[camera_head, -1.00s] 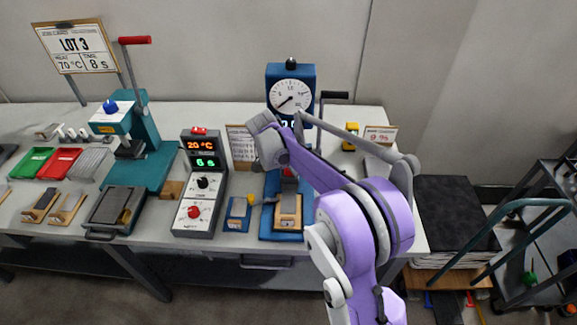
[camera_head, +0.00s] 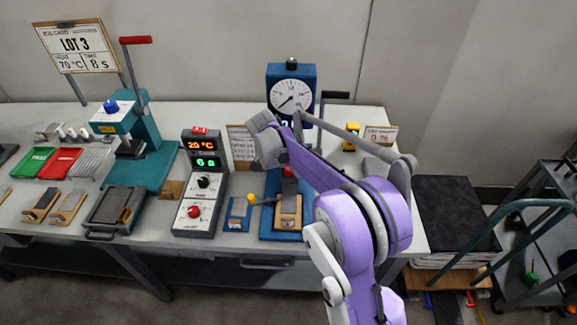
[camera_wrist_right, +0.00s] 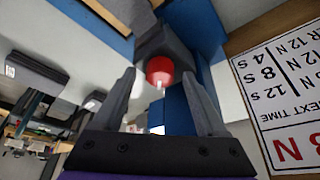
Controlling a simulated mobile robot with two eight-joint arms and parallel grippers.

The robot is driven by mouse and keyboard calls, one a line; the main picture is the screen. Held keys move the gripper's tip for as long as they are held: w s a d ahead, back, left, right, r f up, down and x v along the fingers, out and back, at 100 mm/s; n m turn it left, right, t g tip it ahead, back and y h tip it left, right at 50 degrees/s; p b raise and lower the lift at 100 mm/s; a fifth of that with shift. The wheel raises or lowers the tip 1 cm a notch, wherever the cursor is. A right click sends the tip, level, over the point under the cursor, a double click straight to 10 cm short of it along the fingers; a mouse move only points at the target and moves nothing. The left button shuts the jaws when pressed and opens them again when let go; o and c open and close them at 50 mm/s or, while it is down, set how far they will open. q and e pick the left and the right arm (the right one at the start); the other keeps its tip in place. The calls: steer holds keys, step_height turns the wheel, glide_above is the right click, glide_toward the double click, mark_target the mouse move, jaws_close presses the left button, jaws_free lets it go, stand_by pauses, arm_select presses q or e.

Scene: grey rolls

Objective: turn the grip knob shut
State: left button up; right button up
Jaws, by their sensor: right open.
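A red knob with a pale pin (camera_wrist_right: 160,72) sits on a dark grey block in the right wrist view, and I take it as the grip knob. In the head view a small red part (camera_head: 289,172) shows on the blue gauge stand (camera_head: 312,172), partly behind my right arm. My right gripper (camera_wrist_right: 159,88) is open, its two dark fingers on either side of the red knob with gaps visible. I cannot tell whether the knob is turned. The right fingers are hidden in the head view. My left gripper is not in view.
A teal press (camera_head: 150,150) stands further left. A printed card (camera_wrist_right: 285,85) is close to the right gripper.

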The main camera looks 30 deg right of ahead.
steer(key=v, duration=1.1)
steer(key=shift+f, duration=0.1)
